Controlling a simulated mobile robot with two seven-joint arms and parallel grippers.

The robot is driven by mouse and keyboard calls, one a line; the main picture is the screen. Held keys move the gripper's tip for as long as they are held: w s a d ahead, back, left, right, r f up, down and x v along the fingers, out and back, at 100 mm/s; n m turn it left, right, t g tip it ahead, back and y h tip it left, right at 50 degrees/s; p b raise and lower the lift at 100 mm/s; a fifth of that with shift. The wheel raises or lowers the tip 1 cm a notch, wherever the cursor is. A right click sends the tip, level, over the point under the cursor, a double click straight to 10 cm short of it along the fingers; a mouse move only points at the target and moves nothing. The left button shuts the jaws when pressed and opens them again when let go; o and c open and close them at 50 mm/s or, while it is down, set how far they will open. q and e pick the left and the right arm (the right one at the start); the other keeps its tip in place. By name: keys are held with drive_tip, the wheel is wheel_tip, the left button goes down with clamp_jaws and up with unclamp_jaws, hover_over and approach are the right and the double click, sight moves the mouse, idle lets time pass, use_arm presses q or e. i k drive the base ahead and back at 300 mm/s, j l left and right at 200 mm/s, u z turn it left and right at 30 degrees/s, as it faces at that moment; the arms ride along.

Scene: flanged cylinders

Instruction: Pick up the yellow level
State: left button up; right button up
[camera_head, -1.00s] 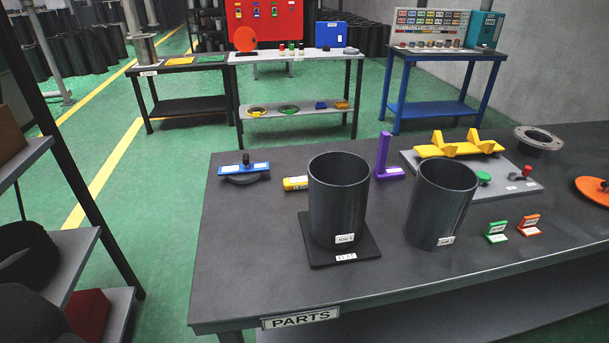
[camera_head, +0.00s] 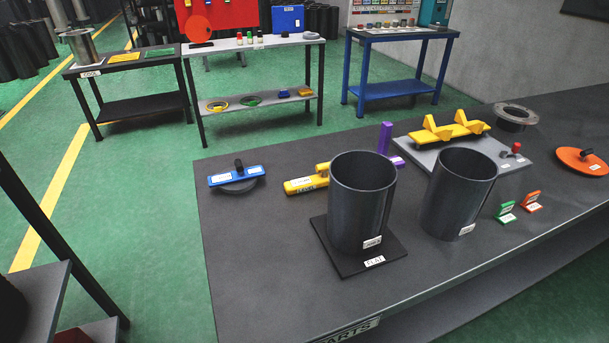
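The yellow level (camera_head: 304,184) lies on the dark parts table (camera_head: 255,270), behind and left of a dark grey cylinder (camera_head: 360,205). It is a yellow bar with a pale label and a raised yellow part near its right end. The cylinder hides part of its right side. A blue-topped tool (camera_head: 237,177) on a round dark base sits to its left. Neither of my grippers shows in the head view.
The near cylinder stands on a black square plate (camera_head: 338,258). A second dark cylinder (camera_head: 457,195), a purple square (camera_head: 386,137) and a yellow V-block fixture (camera_head: 449,127) on a grey plate are to the right. The table's left front is clear.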

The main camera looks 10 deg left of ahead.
sight(308, 183)
drive_tip(key=j, duration=0.35)
drive_tip(key=i+l+u, duration=0.1)
drive_tip(key=l+u, duration=0.25)
drive_tip(key=i+l+u, duration=0.1)
drive_tip(key=l+u, duration=0.55)
drive_tip(key=l, duration=0.1)
